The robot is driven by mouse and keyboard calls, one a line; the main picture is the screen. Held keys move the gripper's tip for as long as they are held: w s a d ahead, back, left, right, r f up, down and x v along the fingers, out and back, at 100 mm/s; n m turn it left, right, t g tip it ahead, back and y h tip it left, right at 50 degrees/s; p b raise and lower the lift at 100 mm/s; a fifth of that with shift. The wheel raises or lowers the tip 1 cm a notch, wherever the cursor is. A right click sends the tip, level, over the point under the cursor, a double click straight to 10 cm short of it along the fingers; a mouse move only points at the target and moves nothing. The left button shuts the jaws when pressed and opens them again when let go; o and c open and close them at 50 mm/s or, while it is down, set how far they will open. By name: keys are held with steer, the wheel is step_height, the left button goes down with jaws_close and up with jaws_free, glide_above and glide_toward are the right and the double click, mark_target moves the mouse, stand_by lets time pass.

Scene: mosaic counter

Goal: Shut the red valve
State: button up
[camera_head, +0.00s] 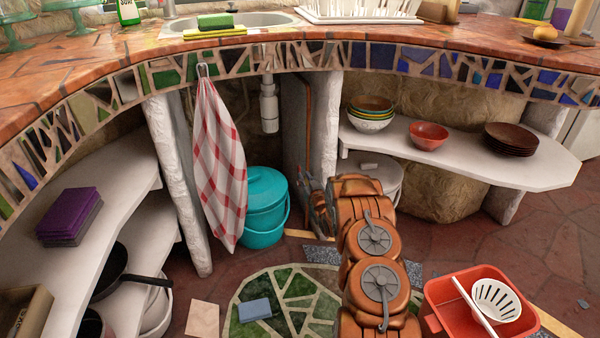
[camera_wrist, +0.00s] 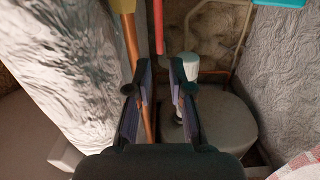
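A narrow red bar (camera_wrist: 158,26), which looks like the red valve's handle, shows at the top of the wrist view. It lies beyond the fingertips of my gripper (camera_wrist: 161,78), roughly in line with the gap between them. The gripper is open and nothing shows between its fingers. A copper pipe (camera_wrist: 131,42) runs close by the bar and on behind the left finger. How the bar joins the pipe is not clear. In the head view my copper-coloured arm reaches under the counter, and I cannot make out the valve there.
A white pillar (camera_head: 324,125) stands close beside the pipe (camera_head: 308,112). A white drain trap (camera_head: 269,106), a checked towel (camera_head: 220,165) and a teal bucket (camera_head: 264,205) are to the left. A shelf with bowls (camera_head: 470,160) is right. A red tub (camera_head: 445,290) stands on the floor.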

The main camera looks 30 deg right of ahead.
mark_target(300, 169)
steer(key=b+x, duration=0.1)
steer(key=x, duration=0.3)
steer(key=shift+w+d+f, duration=0.1)
steer(key=shift+w+f, duration=0.05)
steer(key=shift+w, duration=0.05)
steer(key=shift+b+x, duration=0.5)
steer(key=shift+x, duration=0.4)
steer(key=shift+c, duration=0.2)
jaws_close()
